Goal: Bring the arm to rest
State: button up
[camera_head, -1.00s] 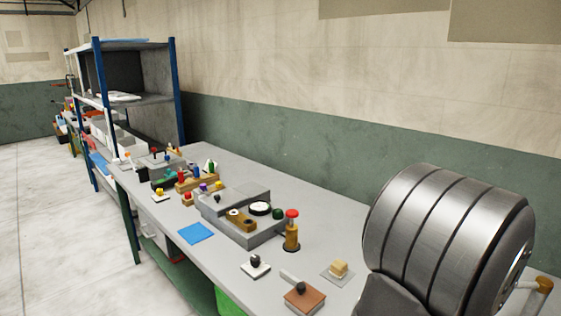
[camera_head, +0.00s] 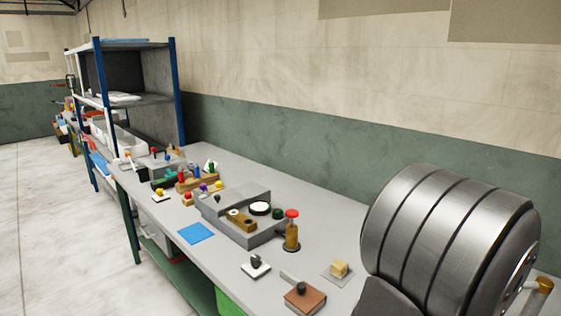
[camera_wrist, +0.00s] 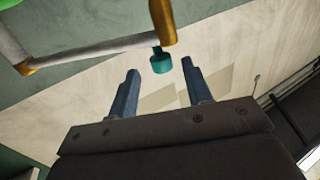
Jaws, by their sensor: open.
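My gripper (camera_wrist: 159,68) shows in the wrist view with its two dark blue-grey fingers spread apart. It is open and nothing is between the fingers. Behind the fingertips are the cream wall and a teal cap (camera_wrist: 160,62) beside a bar with a brass-coloured end (camera_wrist: 105,48). I cannot tell how far that bar is from the fingers. In the head view my gripper does not show; a large ribbed metal link of my arm (camera_head: 440,235) fills the lower right. The grey bench (camera_head: 330,215) runs below and left of it.
The bench bears a grey press block (camera_head: 265,236), a red-topped brown post (camera_head: 291,232), a blue square (camera_head: 196,233), a brown block (camera_head: 303,299) and a yellowish foam piece (camera_head: 339,269). A blue-posted shelf (camera_head: 180,95) stands at the far end. The bench's back strip is clear.

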jog(key=v, duration=1.4)
jog(key=x, duration=1.8)
jog(key=shift+w, duration=0.45)
jog(key=shift+w+d+m+g+h, duration=0.15)
jog(key=shift+w+m+g+h, duration=0.2)
jog(key=shift+w+h, duration=0.3)
jog(key=shift+w+d+m+g+h, duration=0.15)
jog(key=shift+w+m+h, duration=0.35)
jog(key=shift+w, duration=0.3)
jog(key=shift+o, duration=0.2)
